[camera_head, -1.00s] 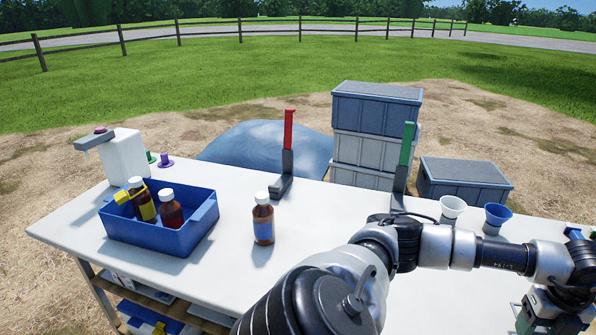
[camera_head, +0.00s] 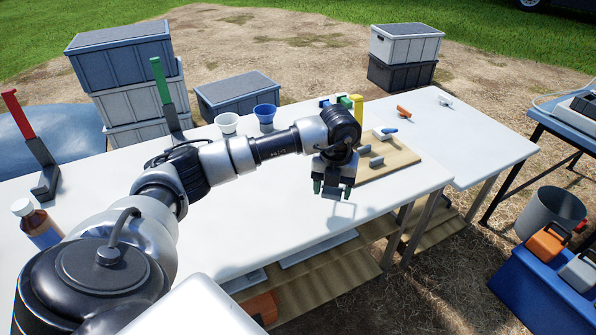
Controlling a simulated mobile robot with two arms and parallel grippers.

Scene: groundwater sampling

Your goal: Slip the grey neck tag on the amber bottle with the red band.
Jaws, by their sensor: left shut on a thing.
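My left gripper (camera_head: 333,190) hangs over the white table near its front edge, pointing down, shut on a small pale grey piece (camera_head: 342,211). This looks like the grey neck tag, though it is faint against the white table. The amber bottle with the red band is out of view. Another amber bottle (camera_head: 40,228), with a white cap and a blue label, stands upright at the left edge, far from the gripper. My right gripper is not in view.
A wooden board (camera_head: 400,159) with small grey pieces lies behind the gripper. A white cup (camera_head: 227,124) and a blue cup (camera_head: 266,116) stand at the back edge. A green upright (camera_head: 161,82) and a red upright (camera_head: 20,115) stand left. The table front is clear.

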